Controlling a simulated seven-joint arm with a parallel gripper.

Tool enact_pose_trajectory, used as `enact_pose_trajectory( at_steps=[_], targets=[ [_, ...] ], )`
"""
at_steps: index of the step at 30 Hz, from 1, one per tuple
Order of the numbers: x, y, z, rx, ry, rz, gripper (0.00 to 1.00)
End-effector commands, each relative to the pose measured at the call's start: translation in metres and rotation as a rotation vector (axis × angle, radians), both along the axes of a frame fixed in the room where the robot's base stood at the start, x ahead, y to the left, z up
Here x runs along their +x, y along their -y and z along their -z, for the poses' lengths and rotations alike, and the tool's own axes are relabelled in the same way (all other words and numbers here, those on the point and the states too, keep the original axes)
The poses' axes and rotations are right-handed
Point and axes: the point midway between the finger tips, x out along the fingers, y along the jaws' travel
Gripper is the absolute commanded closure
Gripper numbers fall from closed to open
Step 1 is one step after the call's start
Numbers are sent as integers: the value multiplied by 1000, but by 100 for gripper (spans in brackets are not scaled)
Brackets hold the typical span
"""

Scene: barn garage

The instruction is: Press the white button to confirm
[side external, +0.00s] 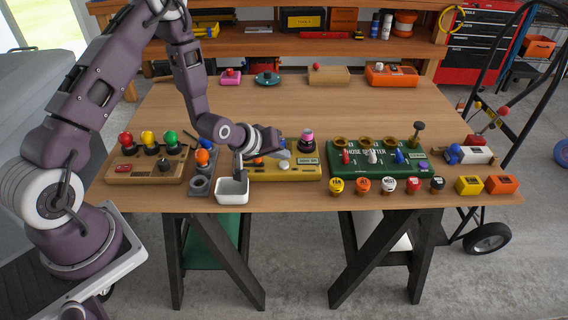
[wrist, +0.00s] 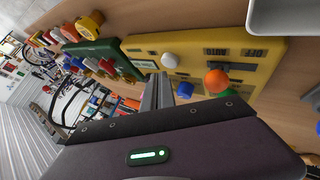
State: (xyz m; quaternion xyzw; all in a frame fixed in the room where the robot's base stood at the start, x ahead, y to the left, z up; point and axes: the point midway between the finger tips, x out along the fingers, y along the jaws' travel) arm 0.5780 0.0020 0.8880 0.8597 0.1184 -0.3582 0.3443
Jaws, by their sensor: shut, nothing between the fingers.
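The white button (wrist: 170,60) stands on a yellow control box (wrist: 240,60), seen in the wrist view. Its top is just beyond my gripper (wrist: 158,92), whose fingers are together and empty; I cannot tell whether they touch it. A blue button (wrist: 187,90) and an orange ball-shaped knob (wrist: 217,80) sit on the same box. In the side view, my gripper (side external: 284,154) is low over the yellow control box (side external: 290,174), tilted toward the right. I cannot make out the white button there; my gripper may hide it.
A white tray (side external: 232,197) stands in front of my wrist. A green box (side external: 350,171) with toggles is close on the right. A wooden box (side external: 145,166) with coloured knobs is on the left. Loose round buttons (side external: 362,185) line the front edge. The table's middle (side external: 270,100) is clear.

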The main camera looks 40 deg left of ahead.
Motion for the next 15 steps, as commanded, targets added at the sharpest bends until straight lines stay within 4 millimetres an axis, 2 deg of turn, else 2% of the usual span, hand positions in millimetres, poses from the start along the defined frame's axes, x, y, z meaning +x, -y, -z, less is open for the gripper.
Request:
enact_pose_trajectory(
  at_steps=[5, 15],
  targets=[
    [1, 0, -3, 0, 2, -1, 100],
    [1, -1, -37, 1, 4, -2, 100]
  ],
)
